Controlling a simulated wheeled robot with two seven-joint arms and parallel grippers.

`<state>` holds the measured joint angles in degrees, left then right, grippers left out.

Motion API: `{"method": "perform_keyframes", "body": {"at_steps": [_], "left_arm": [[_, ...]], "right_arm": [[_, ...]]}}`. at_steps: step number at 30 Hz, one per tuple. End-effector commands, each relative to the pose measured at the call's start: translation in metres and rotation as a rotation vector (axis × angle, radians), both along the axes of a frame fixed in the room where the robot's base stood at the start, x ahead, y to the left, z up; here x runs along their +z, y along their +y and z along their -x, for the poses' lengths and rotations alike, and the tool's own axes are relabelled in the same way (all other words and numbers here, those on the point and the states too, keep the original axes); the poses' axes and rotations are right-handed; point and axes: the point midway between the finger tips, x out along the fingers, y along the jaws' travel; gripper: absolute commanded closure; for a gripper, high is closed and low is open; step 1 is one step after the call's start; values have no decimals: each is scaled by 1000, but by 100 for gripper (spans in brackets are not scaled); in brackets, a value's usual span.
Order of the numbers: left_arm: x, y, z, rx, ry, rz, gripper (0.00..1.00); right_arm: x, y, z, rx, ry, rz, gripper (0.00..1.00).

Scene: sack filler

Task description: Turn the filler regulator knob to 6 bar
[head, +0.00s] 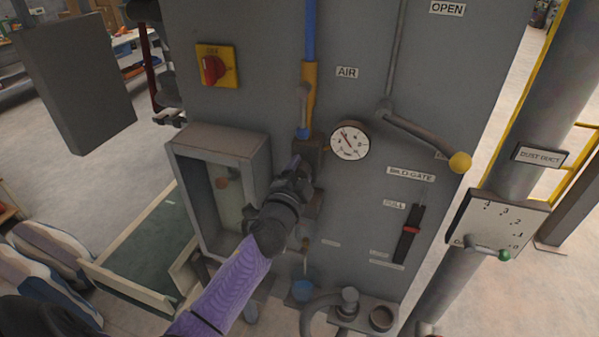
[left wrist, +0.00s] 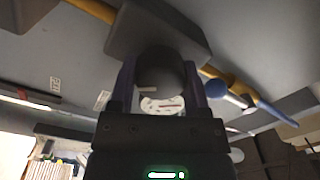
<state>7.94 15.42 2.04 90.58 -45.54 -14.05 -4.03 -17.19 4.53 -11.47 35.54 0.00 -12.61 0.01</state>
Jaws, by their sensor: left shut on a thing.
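My left gripper (head: 300,182) is at the regulator on the grey filler panel, just below and left of the gauge. In the left wrist view its two fingers (left wrist: 160,92) are shut on the dark round regulator knob (left wrist: 160,70), one on each side. The grey regulator body (left wrist: 155,35) shows beyond the knob. In the head view the gripper hides the knob, and only part of the regulator body (head: 308,148) shows. The round white pressure gauge (head: 350,141) faces me; its needle points up and left, but the numbers are too small to read. My right gripper is not in view.
Beside the gauge is a grey lever with a yellow ball (head: 459,162). A red rotary switch (head: 214,68) is at upper left. An open grey box (head: 262,160) stands out left of my gripper. A slider with a red mark (head: 411,230) is lower right.

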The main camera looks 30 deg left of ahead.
Motion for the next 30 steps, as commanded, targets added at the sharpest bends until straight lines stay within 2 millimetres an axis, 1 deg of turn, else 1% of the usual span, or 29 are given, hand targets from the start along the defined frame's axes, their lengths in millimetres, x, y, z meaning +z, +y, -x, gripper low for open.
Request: {"method": "perform_keyframes", "body": {"at_steps": [18, 24, 30], "left_arm": [[-1, 0, 0, -2, 136, -557, 98], [-2, 0, 0, -2, 172, -704, 98], [-2, 0, 1, -1, 198, -807, 98]], "right_arm": [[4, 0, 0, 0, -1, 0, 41], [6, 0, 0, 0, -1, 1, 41], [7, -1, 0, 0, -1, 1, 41]]}}
